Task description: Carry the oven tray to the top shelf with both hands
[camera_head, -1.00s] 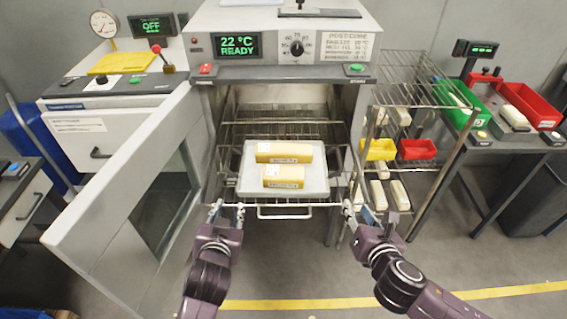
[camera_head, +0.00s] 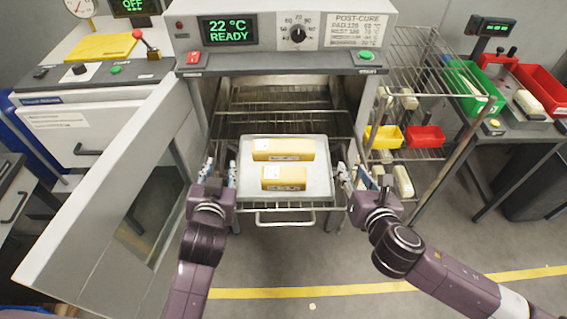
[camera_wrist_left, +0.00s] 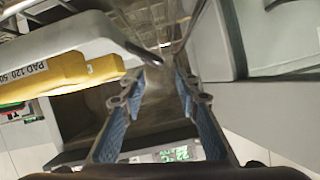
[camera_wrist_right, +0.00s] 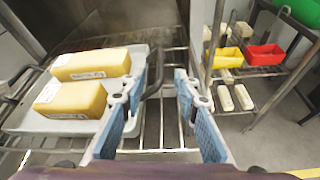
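The oven tray (camera_head: 325,190) is light grey and lies on the wire rack at the oven's mouth, carrying two yellow blocks (camera_head: 283,149). My left gripper (camera_head: 219,168) is open beside the tray's left side; in the left wrist view the tray's rim (camera_wrist_left: 95,32) is left of the fingers. My right gripper (camera_head: 356,174) is open at the tray's right side. In the right wrist view a dark handle (camera_wrist_right: 154,82) shows in the finger gap; I cannot tell whether they touch. The wire shelving's top shelf (camera_head: 430,65) stands to the right.
The oven door (camera_head: 100,200) hangs open at left. The rack's front handle (camera_head: 285,220) sticks out below the tray. Yellow (camera_head: 383,136) and red bins (camera_head: 425,136) and pale blocks occupy the lower shelves. Floor in front is clear.

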